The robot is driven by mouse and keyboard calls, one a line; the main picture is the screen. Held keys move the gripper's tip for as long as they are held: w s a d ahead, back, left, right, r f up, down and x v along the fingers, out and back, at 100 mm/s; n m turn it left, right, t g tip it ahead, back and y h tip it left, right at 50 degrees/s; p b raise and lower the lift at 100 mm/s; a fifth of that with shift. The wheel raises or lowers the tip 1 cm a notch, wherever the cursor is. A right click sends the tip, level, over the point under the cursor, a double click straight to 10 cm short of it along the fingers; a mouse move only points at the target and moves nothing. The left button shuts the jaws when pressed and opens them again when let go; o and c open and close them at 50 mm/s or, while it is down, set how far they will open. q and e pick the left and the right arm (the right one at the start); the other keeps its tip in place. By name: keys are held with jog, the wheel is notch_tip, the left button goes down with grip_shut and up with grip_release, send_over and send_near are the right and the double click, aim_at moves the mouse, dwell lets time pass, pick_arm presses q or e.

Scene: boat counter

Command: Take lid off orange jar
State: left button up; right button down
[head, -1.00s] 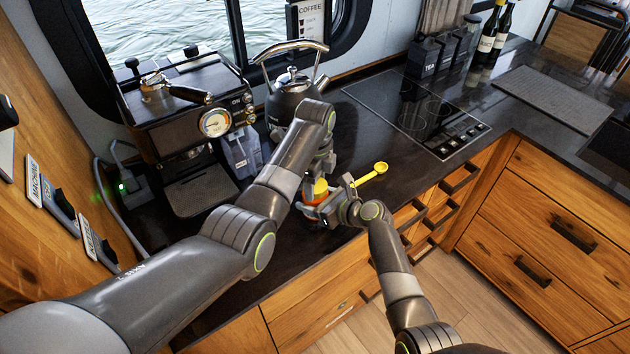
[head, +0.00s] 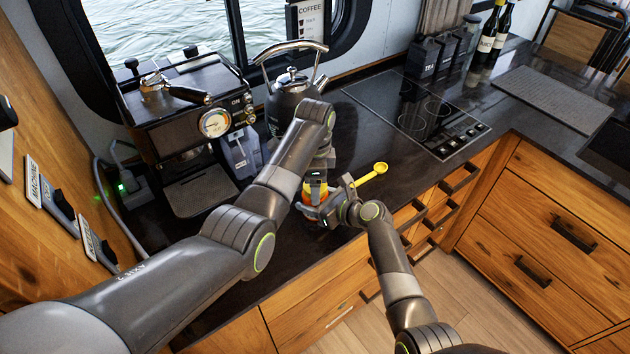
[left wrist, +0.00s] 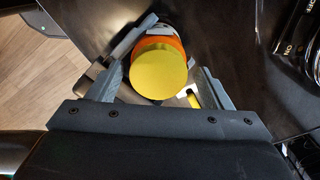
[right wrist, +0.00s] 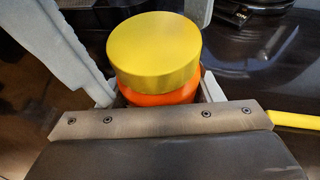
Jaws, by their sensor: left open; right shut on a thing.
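The orange jar (right wrist: 150,97) stands on the dark counter near its front edge. Its round yellow lid (right wrist: 155,50) sits on top, and it also shows in the left wrist view (left wrist: 160,72). My right gripper (head: 318,211) is shut on the orange jar body, below the lid. My left gripper (head: 317,181) is open above the jar, with its fingers on either side of the lid. A gap shows beside the lid in the left wrist view. In the head view the arms hide much of the jar.
A yellow scoop (head: 374,171) lies right of the jar. A kettle (head: 290,104) and coffee machine (head: 190,120) stand behind and left. The cooktop (head: 420,112) is at the right. Dark canisters (head: 437,56) and bottles (head: 492,38) stand farther back. Counter left of the jar is bare.

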pick_arm(q)
jog(key=shift+r, duration=2.25)
jog(key=shift+c, duration=0.3)
notch_tip(320, 180, up, 3)
jog(key=m, duration=0.6)
jog(key=shift+r, duration=0.1)
jog(key=shift+m, duration=0.3)
jog(key=shift+f, duration=3.9)
jog(key=c, duration=1)
jog(key=n, duration=0.6)
jog(key=shift+r+n, duration=0.1)
jog(key=shift+n, duration=0.2)
